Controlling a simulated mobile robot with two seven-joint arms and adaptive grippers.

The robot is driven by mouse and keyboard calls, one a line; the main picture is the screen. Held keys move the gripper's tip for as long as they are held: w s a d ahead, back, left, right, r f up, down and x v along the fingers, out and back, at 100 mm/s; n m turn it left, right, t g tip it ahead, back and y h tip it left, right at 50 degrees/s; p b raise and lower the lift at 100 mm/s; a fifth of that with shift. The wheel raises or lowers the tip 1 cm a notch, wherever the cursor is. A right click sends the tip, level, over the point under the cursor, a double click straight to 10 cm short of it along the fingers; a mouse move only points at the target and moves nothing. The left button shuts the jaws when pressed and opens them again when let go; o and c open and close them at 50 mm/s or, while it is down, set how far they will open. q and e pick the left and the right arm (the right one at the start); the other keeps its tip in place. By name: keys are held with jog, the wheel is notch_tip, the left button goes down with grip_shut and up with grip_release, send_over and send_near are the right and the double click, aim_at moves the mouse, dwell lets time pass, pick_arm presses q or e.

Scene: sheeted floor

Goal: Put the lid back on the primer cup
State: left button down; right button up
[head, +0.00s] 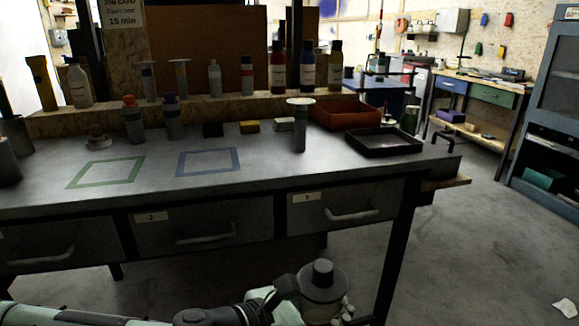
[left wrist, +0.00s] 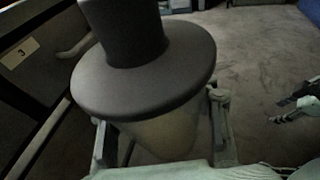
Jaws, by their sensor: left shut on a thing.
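My left gripper (head: 322,290) is low in front of the bench, below its top. It is shut on a grey knobbed lid-like piece, with a wide round brim and a knob on top (left wrist: 145,75). A pale tapered body (left wrist: 160,135) shows under the brim, between the fingers; I cannot tell whether it is part of the lid. On the bench stands an upright grey cylinder with a pale wide top (head: 299,128); I cannot tell whether it is the primer cup. What looks like my right gripper (left wrist: 298,106) shows at the right edge of the wrist view, its opening unclear.
A red tray (head: 347,115) and a dark tray (head: 384,143) lie at the bench's right. A green outline (head: 105,172) and a blue outline (head: 208,161) mark bare bench top. A small knobbed pot (head: 97,139) and several bottles stand behind. Drawer handles (head: 350,212) stick out in front.

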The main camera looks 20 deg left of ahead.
aim_at(340, 274)
pick_arm(q)
jog(key=r, duration=0.1)
jog(key=w+d+r+n+t+y, duration=0.1)
jog(key=shift+d+r, duration=0.2)
jog(key=shift+r, duration=0.1)
jog(key=shift+w+a+r+n+t+y, duration=0.25)
jog(key=shift+a+n+t+y, duration=0.05)
jog(key=shift+n+y, duration=0.2)
jog(key=shift+w+a+r+n+t+y, duration=0.2)
jog(key=shift+a+r+n+t+y, duration=0.1)
jog(key=shift+n+y, duration=0.15)
jog(key=shift+a, duration=0.1)
